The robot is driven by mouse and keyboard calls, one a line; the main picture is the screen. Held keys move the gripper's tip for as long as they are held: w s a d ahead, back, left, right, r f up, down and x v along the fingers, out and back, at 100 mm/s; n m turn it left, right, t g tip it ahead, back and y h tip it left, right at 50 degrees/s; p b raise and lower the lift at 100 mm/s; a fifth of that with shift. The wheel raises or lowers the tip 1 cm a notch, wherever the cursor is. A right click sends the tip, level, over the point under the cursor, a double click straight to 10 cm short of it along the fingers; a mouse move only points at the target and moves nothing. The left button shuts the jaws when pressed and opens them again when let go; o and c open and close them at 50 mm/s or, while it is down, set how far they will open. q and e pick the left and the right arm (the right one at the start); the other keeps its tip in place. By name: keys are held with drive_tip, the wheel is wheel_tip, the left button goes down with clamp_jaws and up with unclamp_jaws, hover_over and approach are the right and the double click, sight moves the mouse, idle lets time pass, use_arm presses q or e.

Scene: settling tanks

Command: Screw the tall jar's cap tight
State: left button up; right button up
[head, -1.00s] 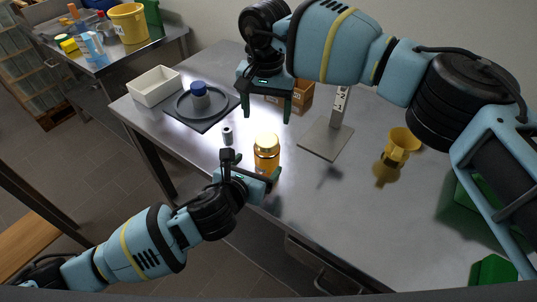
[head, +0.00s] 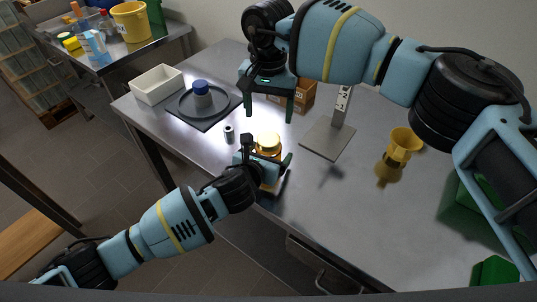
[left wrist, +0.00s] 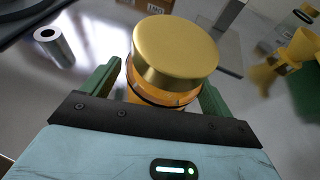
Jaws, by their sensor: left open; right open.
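The tall jar is amber with a gold cap (head: 268,141) and stands near the front edge of the steel table. In the left wrist view the gold cap (left wrist: 175,50) sits on the amber jar (left wrist: 140,98), with a dark ring below its rim. My left gripper (head: 269,163) is open with its fingers on either side of the jar, below the cap; gaps show between the green fingers and the glass. The jar's lower part is hidden by this gripper.
A small metal cylinder (head: 229,135) stands left of the jar. A blue-capped jar (head: 202,94) sits on a round dark tray at the back left, beside a white bin (head: 157,86). A stand with a flat base (head: 327,140) and a yellow funnel (head: 404,144) are to the right.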

sight(268, 139)
use_arm(q)
drive_tip(key=shift+c, duration=0.5)
drive_tip(key=c, duration=1.4)
clamp_jaws()
use_arm(e)
drive_tip(key=shift+m, duration=0.3)
drive_tip(key=m, duration=0.4)
drive_tip(key=shift+m, duration=0.4)
drive_tip(key=m, duration=0.3)
drive_tip(key=shift+m, duration=0.4)
drive_tip(key=shift+f, duration=4)
